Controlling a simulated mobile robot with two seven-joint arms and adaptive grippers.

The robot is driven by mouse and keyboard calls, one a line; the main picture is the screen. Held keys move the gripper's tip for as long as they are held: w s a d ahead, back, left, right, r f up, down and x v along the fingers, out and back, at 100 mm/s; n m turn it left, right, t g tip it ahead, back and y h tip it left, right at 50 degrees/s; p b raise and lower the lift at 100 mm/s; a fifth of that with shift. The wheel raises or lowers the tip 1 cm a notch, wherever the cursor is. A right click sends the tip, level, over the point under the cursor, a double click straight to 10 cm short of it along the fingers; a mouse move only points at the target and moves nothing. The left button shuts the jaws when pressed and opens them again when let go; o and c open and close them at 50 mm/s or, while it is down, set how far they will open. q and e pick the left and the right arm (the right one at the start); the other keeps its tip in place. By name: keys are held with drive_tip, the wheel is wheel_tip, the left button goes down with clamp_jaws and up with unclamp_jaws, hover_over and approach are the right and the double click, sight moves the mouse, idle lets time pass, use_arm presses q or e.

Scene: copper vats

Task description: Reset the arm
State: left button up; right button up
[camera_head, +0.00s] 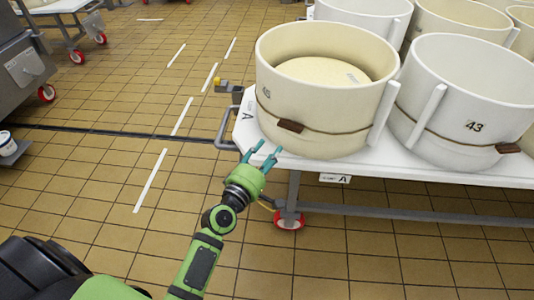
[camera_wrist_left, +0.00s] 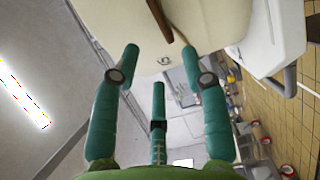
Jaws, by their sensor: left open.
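My left gripper (camera_head: 262,156) is at the near left corner of a white trolley table (camera_head: 415,172), just in front of a cream vat marked 45 (camera_head: 310,115). Its teal fingers are spread and hold nothing. In the left wrist view the fingers of the gripper (camera_wrist_left: 165,80) stand apart, with the wall of the vat (camera_wrist_left: 205,20) beyond their tips. I cannot tell whether a finger touches the vat or the table edge. The left arm is green and reaches out from the lower left. My right gripper is not in view.
A white vat marked 43 (camera_head: 470,90) stands right of the cream one, with several more vats behind. The trolley has a grey handle (camera_head: 224,125) and a red wheel (camera_head: 289,221). A grey machine (camera_head: 22,65) stands at far left. The tiled floor (camera_head: 110,170) between is clear.

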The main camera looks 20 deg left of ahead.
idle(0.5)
